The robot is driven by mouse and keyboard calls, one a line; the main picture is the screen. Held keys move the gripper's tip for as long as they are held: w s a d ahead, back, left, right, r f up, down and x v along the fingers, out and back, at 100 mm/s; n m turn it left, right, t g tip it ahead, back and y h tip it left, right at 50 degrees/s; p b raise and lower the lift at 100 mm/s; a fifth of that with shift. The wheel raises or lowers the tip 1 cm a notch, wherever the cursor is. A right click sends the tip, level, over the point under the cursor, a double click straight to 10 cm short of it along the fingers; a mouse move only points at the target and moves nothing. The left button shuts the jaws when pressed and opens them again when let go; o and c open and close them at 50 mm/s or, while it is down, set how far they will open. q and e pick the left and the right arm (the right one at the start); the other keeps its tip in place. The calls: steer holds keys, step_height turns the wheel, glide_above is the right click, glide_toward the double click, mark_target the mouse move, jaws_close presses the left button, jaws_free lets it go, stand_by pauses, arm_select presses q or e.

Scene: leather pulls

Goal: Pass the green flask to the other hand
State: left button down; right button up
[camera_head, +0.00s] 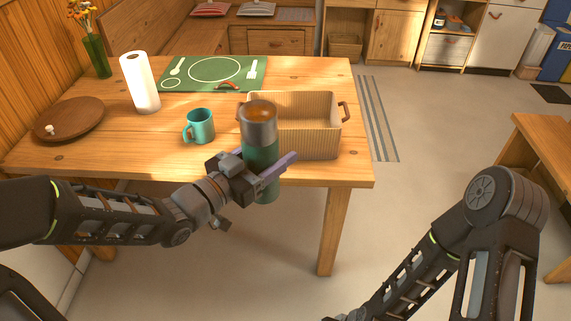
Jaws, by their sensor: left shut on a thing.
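The green flask (261,153) has a dark green body, a grey metal collar and a brown top. It is upright, in front of the table's near edge. My left gripper (268,173) is shut around its body, with one purple-grey finger showing to the right of the flask. My right arm comes in at the lower right, and its gripper is out of the picture, below the bottom edge.
A ribbed tan basket (310,135) with brown handles stands on the wooden table (100,150) behind the flask. A teal mug (199,126), a paper roll (141,84), a brown round plate (75,118) and a green mat (190,72) are also there.

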arm_select(q)
steer(key=shift+a+r, duration=0.2)
steer(key=shift+r, duration=0.15)
steer(key=d+f+m+g+h, duration=0.2)
steer(key=f, duration=0.5)
steer(key=d+f+m+g+h, duration=0.2)
steer(key=d+f+g, duration=0.1)
steer(key=f, duration=0.5)
steer(key=shift+d+m+g, duration=0.2)
steer(key=shift+m+g, duration=0.1)
step_height(320, 180, up, 10)
steer(key=w+d+n+t+y, duration=0.1)
steer(key=w+n+t+y, duration=0.1)
steer(key=n+t+y, duration=0.7)
steer(key=shift+d+n+t+y, duration=0.4)
steer(key=shift+n+y, duration=1.4)
steer(key=shift+y, duration=1.5)
